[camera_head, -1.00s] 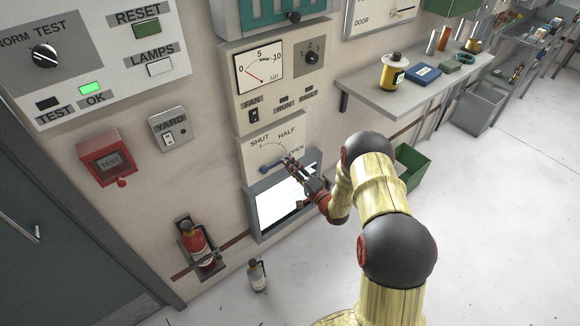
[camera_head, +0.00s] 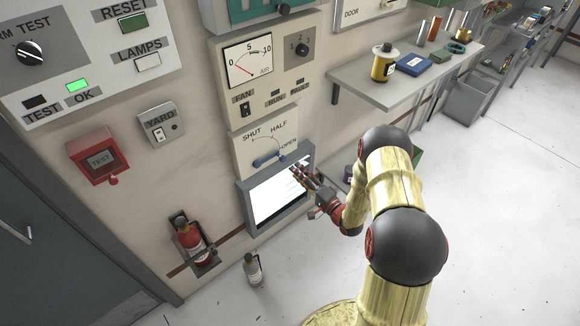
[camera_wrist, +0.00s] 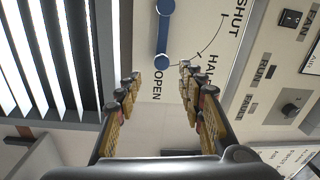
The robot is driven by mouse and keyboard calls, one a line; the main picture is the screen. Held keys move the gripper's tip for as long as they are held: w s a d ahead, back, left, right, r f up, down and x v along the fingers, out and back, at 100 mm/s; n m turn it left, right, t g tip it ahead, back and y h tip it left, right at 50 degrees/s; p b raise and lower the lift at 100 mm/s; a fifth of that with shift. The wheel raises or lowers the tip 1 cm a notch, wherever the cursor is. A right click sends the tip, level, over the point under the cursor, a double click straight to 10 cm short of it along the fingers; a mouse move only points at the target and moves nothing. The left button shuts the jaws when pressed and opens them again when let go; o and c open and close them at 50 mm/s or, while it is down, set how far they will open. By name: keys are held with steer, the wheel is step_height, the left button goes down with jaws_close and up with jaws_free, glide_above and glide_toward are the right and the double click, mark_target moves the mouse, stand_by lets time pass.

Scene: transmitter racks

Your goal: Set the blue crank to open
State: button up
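The blue crank (camera_head: 268,160) is on a cream panel (camera_head: 240,152) marked SHUT, HALF and OPEN. One end of the crank points right, towards the OPEN mark. The wrist view shows the crank (camera_wrist: 163,34) ahead of my gripper, with its near end beside the word OPEN. My gripper (camera_wrist: 158,76) is open, with a clear gap between its two fingers and nothing held. In the head view my gripper (camera_head: 297,170) is just below and right of the crank, in front of the screen's upper right corner, and looks apart from the crank.
A bright framed screen (camera_head: 272,202) is directly below the crank panel. The gauge panel (camera_head: 263,75) is above it. A shelf (camera_head: 390,95) with several items juts out at the right. A fire extinguisher (camera_head: 190,240) hangs at lower left, and a small bottle (camera_head: 252,270) stands on the floor.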

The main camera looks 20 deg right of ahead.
steer(key=shift+v, duration=1.3)
